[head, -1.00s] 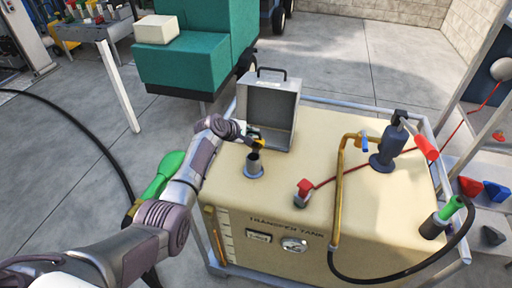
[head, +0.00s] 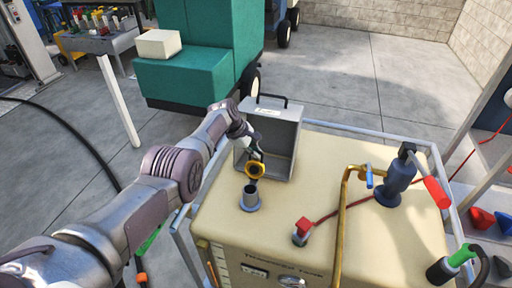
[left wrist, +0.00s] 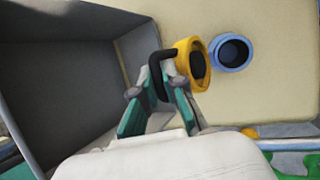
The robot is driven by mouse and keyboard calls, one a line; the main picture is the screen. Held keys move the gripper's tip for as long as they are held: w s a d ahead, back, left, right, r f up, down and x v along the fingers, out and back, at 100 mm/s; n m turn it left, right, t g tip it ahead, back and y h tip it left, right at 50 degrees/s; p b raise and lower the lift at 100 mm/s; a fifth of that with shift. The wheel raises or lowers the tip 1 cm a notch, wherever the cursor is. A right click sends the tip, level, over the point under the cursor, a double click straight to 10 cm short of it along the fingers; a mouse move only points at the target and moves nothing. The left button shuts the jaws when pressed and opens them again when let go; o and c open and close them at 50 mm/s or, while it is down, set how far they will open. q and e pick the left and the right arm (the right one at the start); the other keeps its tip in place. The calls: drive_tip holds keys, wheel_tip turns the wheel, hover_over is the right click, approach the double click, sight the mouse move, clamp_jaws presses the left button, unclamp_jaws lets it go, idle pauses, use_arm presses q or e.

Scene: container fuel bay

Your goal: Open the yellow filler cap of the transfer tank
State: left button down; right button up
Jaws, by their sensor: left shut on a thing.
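The cream transfer tank (head: 330,170) stands in front of me. Its grey-blue filler neck (head: 249,200) is uncovered and shows a dark opening; the left wrist view shows it from above (left wrist: 231,52). My left gripper (head: 253,153) is shut on the yellow filler cap (head: 255,170), apparently by its black loop handle. The cap is off the neck, tilted, with its open underside showing. In the left wrist view the cap (left wrist: 190,66) is beside the neck, at the fingertips (left wrist: 158,90). My right gripper is not in view.
An open grey metal box (head: 268,135) stands at the tank's back left, close behind the cap. A red-topped fitting (head: 301,231), a brass pipe (head: 344,215) and a blue-grey hand pump (head: 398,182) stand further right. A frame rail (head: 350,131) edges the tank.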

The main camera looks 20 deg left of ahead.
use_arm(q)
drive_tip(key=shift+s+d+f, duration=0.1)
drive_tip(key=shift+d, duration=0.2)
drive_tip(key=c, duration=1.2)
unclamp_jaws()
drive_tip(key=shift+c, duration=0.2)
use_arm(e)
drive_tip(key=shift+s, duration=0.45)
use_arm(q)
drive_tip(key=shift+a+r, duration=0.35)
drive_tip(key=shift+r, duration=0.45)
drive_tip(key=v, duration=1)
drive_tip(key=shift+s+a, duration=0.2)
drive_tip(key=shift+a, duration=0.05)
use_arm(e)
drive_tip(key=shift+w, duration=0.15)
